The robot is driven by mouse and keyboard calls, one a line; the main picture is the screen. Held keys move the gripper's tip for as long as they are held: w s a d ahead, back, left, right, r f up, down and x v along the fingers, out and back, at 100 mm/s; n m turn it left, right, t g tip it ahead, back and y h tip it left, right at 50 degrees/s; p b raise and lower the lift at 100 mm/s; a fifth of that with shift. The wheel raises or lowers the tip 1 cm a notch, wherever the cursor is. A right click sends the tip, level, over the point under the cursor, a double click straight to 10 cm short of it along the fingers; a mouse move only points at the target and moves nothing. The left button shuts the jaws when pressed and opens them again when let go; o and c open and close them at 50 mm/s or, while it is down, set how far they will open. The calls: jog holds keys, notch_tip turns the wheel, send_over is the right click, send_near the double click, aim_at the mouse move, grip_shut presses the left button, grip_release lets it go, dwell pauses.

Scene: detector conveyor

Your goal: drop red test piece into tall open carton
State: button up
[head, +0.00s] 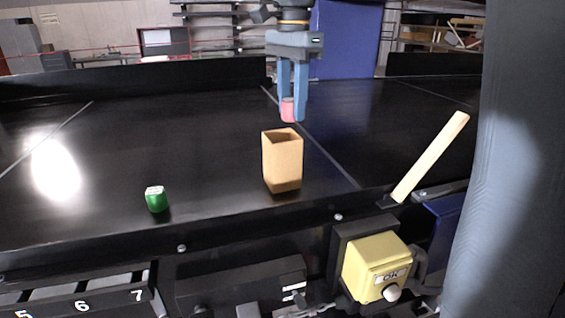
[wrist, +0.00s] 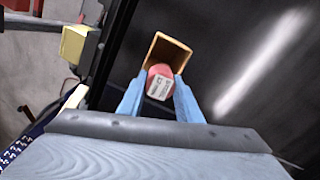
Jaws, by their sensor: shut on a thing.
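The red test piece (head: 288,109) is held between the blue fingers of my gripper (head: 291,112), above the black conveyor. In the wrist view the red piece (wrist: 160,82) shows a pale printed label on its end, with the fingertips (wrist: 160,90) on either side. The tall open carton (head: 283,163) is tan and stands upright on the belt, its open top facing up. In the head view the piece is above the carton's back rim, apart from it. In the wrist view the piece overlaps the near part of the carton's opening (wrist: 168,50). The carton's floor is hidden.
A green piece (head: 157,200) with a pale top stands on the belt (head: 215,150) left of the carton. A slanted wooden bar (head: 430,157) rises at the right near the front rail. A yellow box (head: 376,267) with a button is below the rail. The belt around the carton is clear.

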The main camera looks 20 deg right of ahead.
jog(key=o, duration=1.1)
notch_tip(320, 180, up, 7)
jog(key=b, duration=0.2)
jog(key=shift+b, duration=0.3)
jog(key=shift+r, duration=0.4)
